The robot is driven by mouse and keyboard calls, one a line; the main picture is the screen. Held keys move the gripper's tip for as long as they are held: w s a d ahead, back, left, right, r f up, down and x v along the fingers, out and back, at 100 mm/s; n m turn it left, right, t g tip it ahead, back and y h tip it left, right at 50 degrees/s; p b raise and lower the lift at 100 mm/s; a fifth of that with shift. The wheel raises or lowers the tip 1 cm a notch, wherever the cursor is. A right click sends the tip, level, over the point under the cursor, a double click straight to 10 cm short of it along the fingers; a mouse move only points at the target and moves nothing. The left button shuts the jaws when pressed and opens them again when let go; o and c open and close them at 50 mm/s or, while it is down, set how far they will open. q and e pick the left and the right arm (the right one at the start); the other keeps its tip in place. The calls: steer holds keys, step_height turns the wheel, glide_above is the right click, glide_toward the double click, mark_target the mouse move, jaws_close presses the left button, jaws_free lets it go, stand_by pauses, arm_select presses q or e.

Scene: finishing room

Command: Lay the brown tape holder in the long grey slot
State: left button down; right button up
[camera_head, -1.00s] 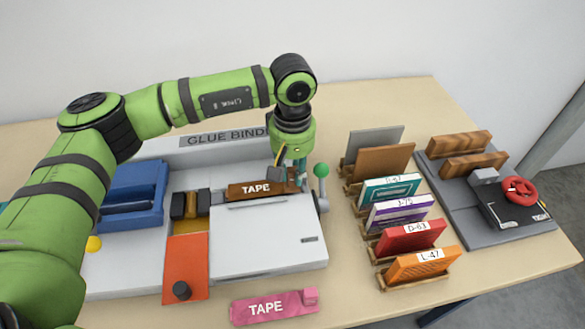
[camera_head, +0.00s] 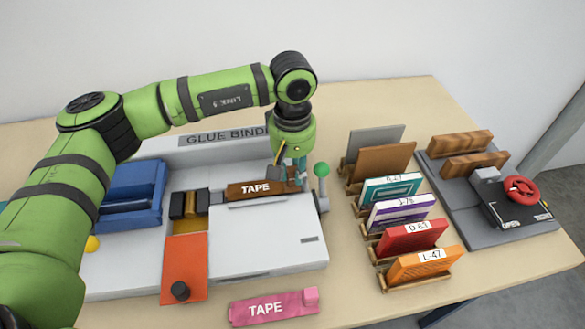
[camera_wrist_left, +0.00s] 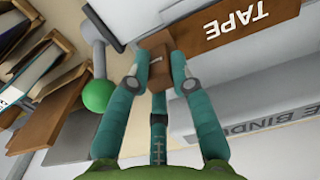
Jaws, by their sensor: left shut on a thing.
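The brown tape holder (camera_head: 258,188), with a white TAPE label, lies lengthwise along the back of the white glue binder's top (camera_head: 262,240). It also shows in the left wrist view (camera_wrist_left: 235,27). My left gripper (camera_head: 297,182) points down at the holder's right end. In the left wrist view its teal fingers (camera_wrist_left: 160,68) are shut on the holder's brown end block. The long grey slot is not clearly visible; the holder and gripper cover that strip, so I cannot tell how deep the holder sits. My right gripper is not in view.
A pink tape holder (camera_head: 273,307) lies on the table in front of the binder. A lever with a green knob (camera_head: 321,170) stands just right of my gripper. Several books (camera_head: 410,238) stand in racks further right. A red-wheeled device (camera_head: 520,190) is at far right.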

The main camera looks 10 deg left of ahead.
arm_select(q)
steer(key=shift+b, duration=0.35)
stand_by(0.3)
steer(key=shift+f+b, duration=0.6)
steer(key=shift+f, duration=0.1)
steer(key=c, duration=1.4)
jaws_free()
steer(key=shift+r, duration=0.1)
steer(key=shift+o, duration=0.2)
steer(key=shift+r+p, duration=2.65)
steer(key=shift+r, duration=2.9)
